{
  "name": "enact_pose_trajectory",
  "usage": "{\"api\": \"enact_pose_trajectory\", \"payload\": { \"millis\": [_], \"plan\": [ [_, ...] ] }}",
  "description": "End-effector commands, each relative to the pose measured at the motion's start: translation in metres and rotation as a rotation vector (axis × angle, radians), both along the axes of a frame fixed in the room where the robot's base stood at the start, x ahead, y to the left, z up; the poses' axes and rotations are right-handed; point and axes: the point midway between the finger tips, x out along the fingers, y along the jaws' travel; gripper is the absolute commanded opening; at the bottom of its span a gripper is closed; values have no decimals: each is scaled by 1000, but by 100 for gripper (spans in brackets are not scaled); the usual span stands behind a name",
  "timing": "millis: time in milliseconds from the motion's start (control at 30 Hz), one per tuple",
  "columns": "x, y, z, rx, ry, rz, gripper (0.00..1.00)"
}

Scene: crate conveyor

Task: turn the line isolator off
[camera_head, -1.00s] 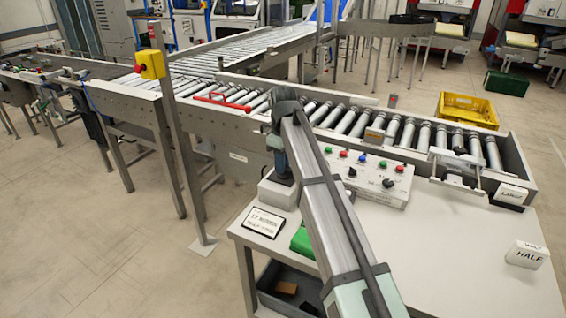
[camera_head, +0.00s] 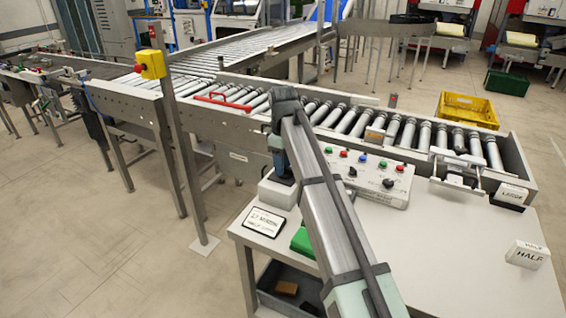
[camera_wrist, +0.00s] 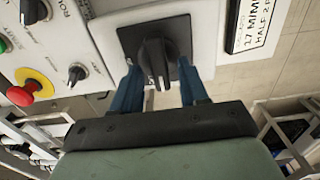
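The line isolator is a black rotary handle (camera_wrist: 155,58) on a black square plate, and it runs roughly up and down in the wrist view. It is mounted on a pale grey box (camera_head: 279,193) at the back left of the table, where my arm hides the handle in the head view. My gripper (camera_wrist: 160,72) is open, with one blue finger on each side of the handle's near end. Gaps show between the fingers and the handle in the wrist view. My gripper also shows just above the box in the head view (camera_head: 282,166).
A control panel (camera_head: 403,186) with coloured buttons and black knobs stands right of the box. A red mushroom button (camera_wrist: 22,93) shows in the wrist view. A label plate (camera_head: 264,222) lies in front of the box, beside a green object (camera_head: 302,241). The roller conveyor (camera_head: 348,122) runs behind.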

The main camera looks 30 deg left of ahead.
Motion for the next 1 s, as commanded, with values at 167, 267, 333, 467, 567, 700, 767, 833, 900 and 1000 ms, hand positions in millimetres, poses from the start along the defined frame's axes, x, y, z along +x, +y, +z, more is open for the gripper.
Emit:
{"api": "enact_pose_trajectory", "payload": {
  "millis": [167, 267, 333, 467, 567, 700, 767, 833, 900, 1000],
  "plan": [
    [0, 0, 0, 0, 0, 0, 46],
    [0, 0, 1, 0, 0, 0, 46],
    [0, 1, 4, 1, -1, 0, 46],
    [1, 1, 18, 1, -1, 0, 46],
    [1, 1, 35, 2, -2, 0, 46],
    [2, 2, 63, 2, -2, 0, 46],
    [2, 1, 76, 2, -2, 0, 46],
    [1, 1, 89, 2, -2, 0, 46],
    [1, 1, 101, 1, -1, 0, 46],
    [1, 1, 115, 1, -1, 0, 46]
  ]
}}
